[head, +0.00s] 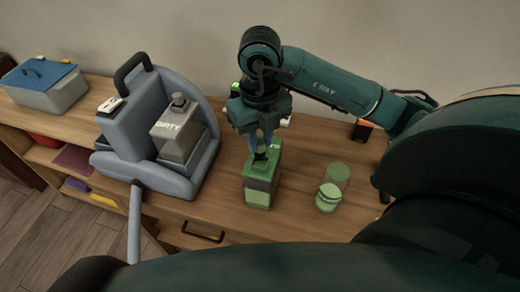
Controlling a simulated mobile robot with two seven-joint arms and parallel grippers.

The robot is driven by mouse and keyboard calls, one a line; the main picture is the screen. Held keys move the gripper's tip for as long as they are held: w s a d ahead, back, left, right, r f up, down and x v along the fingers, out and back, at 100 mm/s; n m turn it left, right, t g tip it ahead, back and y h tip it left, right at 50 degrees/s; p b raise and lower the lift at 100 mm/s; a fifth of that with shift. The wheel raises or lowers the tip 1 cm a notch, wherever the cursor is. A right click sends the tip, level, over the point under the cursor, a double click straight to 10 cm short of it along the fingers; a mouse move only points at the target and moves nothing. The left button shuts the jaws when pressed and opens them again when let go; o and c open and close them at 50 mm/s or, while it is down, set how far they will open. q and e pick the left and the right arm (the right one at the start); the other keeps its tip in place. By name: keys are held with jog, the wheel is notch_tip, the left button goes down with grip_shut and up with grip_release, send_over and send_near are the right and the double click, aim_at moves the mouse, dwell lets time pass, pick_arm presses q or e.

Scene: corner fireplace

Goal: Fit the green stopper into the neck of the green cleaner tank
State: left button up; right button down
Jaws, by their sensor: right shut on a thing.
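The green cleaner tank (258,195) stands upright on the wooden cabinet top, near its front edge. My right gripper (261,149) points down directly over the top of the tank. It is shut on a small dark green piece, the stopper (260,157), at the tank's neck. The fingers cover most of the stopper and neck, so I cannot tell whether the stopper is seated or just above the opening. My left gripper is out of view.
A grey cleaner machine (135,137) with a tank marked DIRTY (178,135) stands to the left. A clear green container (329,195) is to the right. A small black and orange object (362,130) lies behind it. A blue-lidded box (45,85) is far left.

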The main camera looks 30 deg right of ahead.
aim_at(260, 151)
notch_tip(260, 151, down, 4)
jog(key=shift+r, duration=0.1)
jog(key=shift+f, duration=0.25)
jog(key=c, duration=1.6)
grip_release()
jog(key=o, duration=0.3)
jog(key=shift+r, duration=0.1)
jog(key=shift+o, duration=0.2)
